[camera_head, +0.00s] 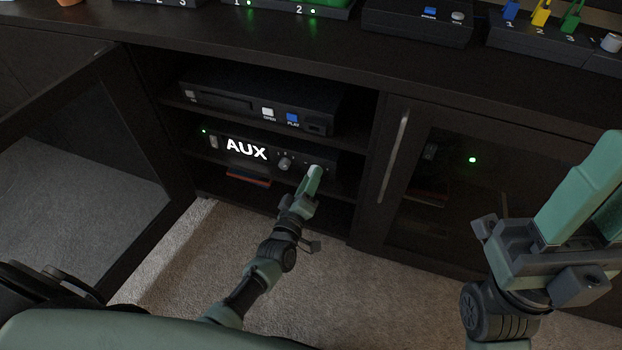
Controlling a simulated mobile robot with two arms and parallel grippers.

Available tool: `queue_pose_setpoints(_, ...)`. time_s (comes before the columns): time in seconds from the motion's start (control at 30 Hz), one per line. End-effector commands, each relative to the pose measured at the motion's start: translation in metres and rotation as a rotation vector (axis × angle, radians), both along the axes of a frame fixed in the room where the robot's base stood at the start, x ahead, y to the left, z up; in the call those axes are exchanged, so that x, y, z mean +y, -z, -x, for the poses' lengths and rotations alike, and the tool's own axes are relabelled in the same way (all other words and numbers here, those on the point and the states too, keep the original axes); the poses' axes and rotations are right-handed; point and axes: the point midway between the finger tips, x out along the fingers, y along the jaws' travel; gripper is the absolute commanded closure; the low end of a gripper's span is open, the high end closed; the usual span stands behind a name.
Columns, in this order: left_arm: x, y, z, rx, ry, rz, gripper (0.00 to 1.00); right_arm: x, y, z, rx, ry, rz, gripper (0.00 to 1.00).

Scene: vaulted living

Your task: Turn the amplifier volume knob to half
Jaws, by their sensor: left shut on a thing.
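The amplifier (246,149) is a dark unit on the middle shelf of the open cabinet, with a lit white "AUX" display. A small grey knob (285,162) shows on its front, just left of my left gripper. My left gripper (314,172) reaches to the right part of the amplifier's front and is shut on what appears to be the volume knob. The green fingers hide that knob, so its setting cannot be read. My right gripper (598,190) is raised at the right, away from the amplifier; its finger gap is unclear.
A player (258,100) with white and blue buttons sits on the shelf above. The left cabinet door (120,160) stands open; the right glass door (470,185) is shut. Devices with switches (545,38) line the cabinet top. Carpet (330,285) below is clear.

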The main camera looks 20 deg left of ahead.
Motion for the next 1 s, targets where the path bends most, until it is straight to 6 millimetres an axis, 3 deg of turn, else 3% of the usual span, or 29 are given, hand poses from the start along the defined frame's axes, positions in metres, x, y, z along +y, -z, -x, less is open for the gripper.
queue_pose_setpoints(0.1, 0.0, 0.001, 0.0, 0.002, 0.0, -0.001, 1.0, 0.0, 0.0, 0.0, 0.001, 0.0, 0.0, 0.64)
queue_pose_setpoints(0.13, 0.0, 0.001, 0.0, 0.002, 0.0, -0.001, 0.58, 0.0, 0.0, 0.0, 0.001, 0.0, 0.0, 0.64)
queue_pose_setpoints(0.2, 0.0, 0.001, 0.0, 0.002, 0.0, -0.001, 0.44, 0.0, 0.0, 0.0, 0.002, 0.0, 0.001, 0.64)
queue_pose_setpoints(0.67, 0.0, 0.001, 0.0, 0.001, 0.0, -0.023, 0.44, 0.0, 0.003, -0.002, 0.008, 0.001, 0.004, 0.64)
queue_pose_setpoints(0.87, 0.0, 0.003, 0.001, -0.005, -0.002, -0.233, 0.44, 0.0, 0.009, -0.001, 0.005, 0.001, 0.003, 0.64)
queue_pose_setpoints(1.0, -0.001, 0.005, 0.001, -0.016, -0.003, -0.496, 0.44, 0.0, 0.024, -0.001, 0.004, 0.001, 0.003, 0.64)
